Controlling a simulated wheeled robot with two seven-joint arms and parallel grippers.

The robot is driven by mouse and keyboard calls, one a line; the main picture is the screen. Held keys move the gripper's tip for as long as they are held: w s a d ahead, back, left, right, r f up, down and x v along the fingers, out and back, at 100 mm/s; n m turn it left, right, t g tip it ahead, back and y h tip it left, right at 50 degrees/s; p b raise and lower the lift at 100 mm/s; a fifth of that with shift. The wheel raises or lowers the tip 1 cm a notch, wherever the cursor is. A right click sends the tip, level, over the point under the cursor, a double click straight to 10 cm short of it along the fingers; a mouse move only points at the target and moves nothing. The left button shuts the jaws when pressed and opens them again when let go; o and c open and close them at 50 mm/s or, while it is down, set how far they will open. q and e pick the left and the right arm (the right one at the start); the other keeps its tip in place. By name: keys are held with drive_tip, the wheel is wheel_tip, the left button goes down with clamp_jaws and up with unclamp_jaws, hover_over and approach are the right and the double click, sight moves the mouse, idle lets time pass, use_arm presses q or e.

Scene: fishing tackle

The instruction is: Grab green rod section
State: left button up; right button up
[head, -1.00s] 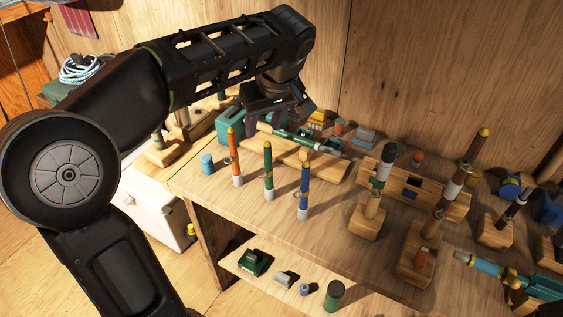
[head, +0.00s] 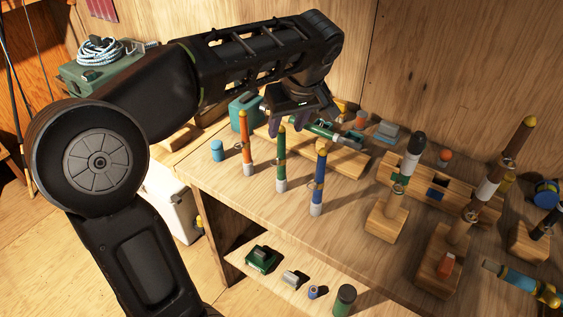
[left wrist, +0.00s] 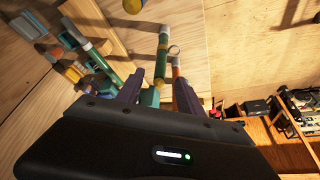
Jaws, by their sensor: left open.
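The green rod section (head: 281,160) stands upright on the workbench, with a silver lower end and a yellowish top. It is between an orange rod section (head: 246,145) and a blue one (head: 319,178). My left gripper (head: 298,112) is open and empty, above and behind the upright sections in the head view. In the left wrist view the green section (left wrist: 162,60) lines up with the gap between the open fingers (left wrist: 157,92), and I see no contact. The orange section (left wrist: 177,72) shows close to the right finger. My right gripper is out of view.
A teal-green rod piece (head: 325,131) lies on a wooden rack behind. Wooden stands with upright rods (head: 388,222) are to the right. A blue cylinder (head: 217,151) is at the left. The lower shelf holds small items, including a green cylinder (head: 344,299).

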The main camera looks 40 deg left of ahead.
sight(283, 135)
use_arm(q)
drive_tip(key=shift+x, duration=1)
drive_tip(key=shift+f, duration=0.1)
drive_tip(key=p+x, duration=0.1)
drive_tip(key=x, duration=0.4)
drive_tip(key=shift+c, duration=0.3)
clamp_jaws()
drive_tip(key=shift+s, duration=0.1)
idle(0.8)
